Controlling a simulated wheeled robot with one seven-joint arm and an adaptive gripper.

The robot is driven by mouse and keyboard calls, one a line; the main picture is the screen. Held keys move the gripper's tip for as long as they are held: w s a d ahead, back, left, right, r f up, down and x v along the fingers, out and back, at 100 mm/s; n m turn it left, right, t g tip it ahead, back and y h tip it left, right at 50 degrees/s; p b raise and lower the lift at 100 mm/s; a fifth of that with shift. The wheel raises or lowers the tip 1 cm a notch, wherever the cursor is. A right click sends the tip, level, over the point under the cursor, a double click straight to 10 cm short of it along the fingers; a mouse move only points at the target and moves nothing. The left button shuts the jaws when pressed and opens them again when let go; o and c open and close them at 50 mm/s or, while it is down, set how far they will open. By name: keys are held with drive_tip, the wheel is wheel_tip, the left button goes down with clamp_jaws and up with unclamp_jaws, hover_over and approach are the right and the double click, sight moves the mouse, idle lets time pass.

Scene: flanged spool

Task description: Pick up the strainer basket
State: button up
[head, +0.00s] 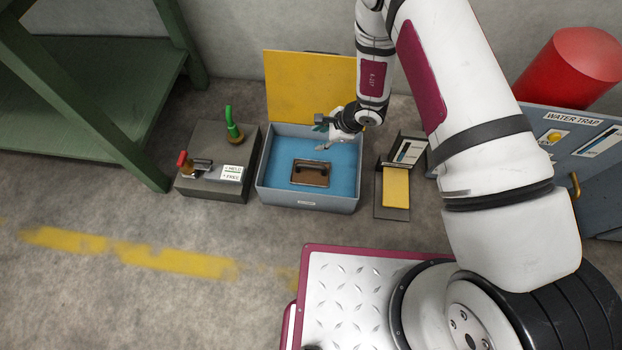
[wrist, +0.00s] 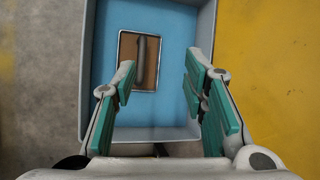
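The strainer basket (head: 310,173) appears to be the brown rectangular piece with a dark handle and metal rim, lying in the blue-lined grey box (head: 307,200). The wrist view shows the basket (wrist: 152,75) with its handle up, near the far part of the box (wrist: 103,60). My gripper (head: 322,137) is over the back part of the box. In the wrist view my gripper (wrist: 160,85) has its teal-padded fingers spread apart with nothing between them. The fingers look apart from the basket; their height above it is hard to judge.
The box's yellow lid (head: 305,85) stands open behind it. A grey block (head: 215,165) with a red knob and a green handle is at left. A small stand with a yellow pad (head: 396,188) is at right, beside a water trap panel (head: 575,140). A green bench (head: 90,90) stands far left.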

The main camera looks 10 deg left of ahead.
drive_tip(key=m+h+b, duration=0.1)
drive_tip(key=b, duration=0.1)
approach(312, 165)
drive_tip(key=b+x, duration=0.1)
drive_tip(key=x, duration=0.2)
drive_tip(key=s+b+x, duration=0.1)
drive_tip(key=x, duration=0.1)
drive_tip(key=shift+d+f+b, duration=0.2)
drive_tip(key=shift+f+b, duration=0.05)
drive_tip(key=shift+b, duration=0.05)
drive_tip(key=shift+w+a+b+x, duration=0.15)
drive_tip(key=shift+b+x, duration=0.7)
drive_tip(key=shift+x, duration=0.65)
drive_tip(key=shift+w+a+b+x, duration=0.1)
drive_tip(key=shift+w+b+x, duration=0.1)
drive_tip(key=shift+b+x, duration=1)
drive_tip(key=shift+a+p, duration=0.1)
drive_tip(key=shift+p, duration=0.3)
clamp_jaws()
drive_tip(key=shift+w, duration=0.1)
